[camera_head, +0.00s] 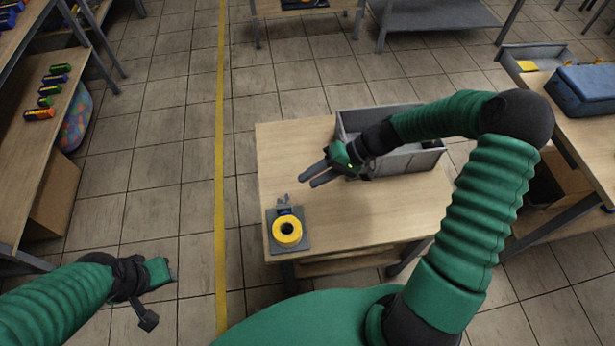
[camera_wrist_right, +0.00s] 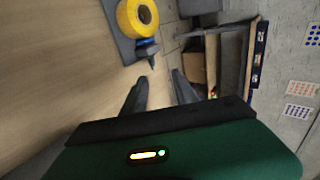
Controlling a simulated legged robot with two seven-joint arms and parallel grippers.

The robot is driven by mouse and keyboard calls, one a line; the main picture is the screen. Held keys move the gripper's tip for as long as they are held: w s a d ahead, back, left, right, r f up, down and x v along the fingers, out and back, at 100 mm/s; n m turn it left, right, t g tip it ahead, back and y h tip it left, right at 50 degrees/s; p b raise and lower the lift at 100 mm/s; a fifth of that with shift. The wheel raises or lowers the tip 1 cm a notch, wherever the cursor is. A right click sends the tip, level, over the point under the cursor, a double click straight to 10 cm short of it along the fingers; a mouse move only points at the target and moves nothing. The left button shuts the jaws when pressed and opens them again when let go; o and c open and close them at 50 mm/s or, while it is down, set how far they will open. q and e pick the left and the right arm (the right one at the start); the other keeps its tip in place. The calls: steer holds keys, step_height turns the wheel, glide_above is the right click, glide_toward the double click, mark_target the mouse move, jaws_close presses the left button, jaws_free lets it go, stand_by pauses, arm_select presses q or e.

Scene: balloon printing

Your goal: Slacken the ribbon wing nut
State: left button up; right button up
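A yellow ribbon roll (camera_head: 288,229) sits on a grey holder plate (camera_head: 274,243) at the table's front left corner. Behind the roll is a small grey part (camera_head: 283,202), likely the wing nut, beside a blue piece; its shape is too small to make out. In the right wrist view the roll (camera_wrist_right: 137,17) is at the top, with the small dark part (camera_wrist_right: 152,62) just below it. My right gripper (camera_head: 307,181) is open and empty above the table, behind and right of the holder, touching nothing. My left gripper (camera_head: 160,297) hangs over the floor at left, its fingers unclear.
A grey open bin (camera_head: 428,159) stands on the wooden table (camera_head: 390,215) behind and right of my right gripper. The table's middle is clear. A shelf with several coloured items (camera_head: 45,101) is at left; a blue case (camera_head: 588,92) lies on a right-hand table.

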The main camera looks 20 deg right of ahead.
steer(key=r+p+v, duration=0.1)
steer(key=p+v, duration=0.4)
steer(key=v, duration=0.2)
steer(key=shift+a, duration=0.2)
steer(key=shift+p, duration=0.3)
steer(key=shift+r, duration=0.1)
steer(key=v, duration=1.6)
steer(key=shift+d+r, duration=0.15)
steer(key=shift+d, duration=0.2)
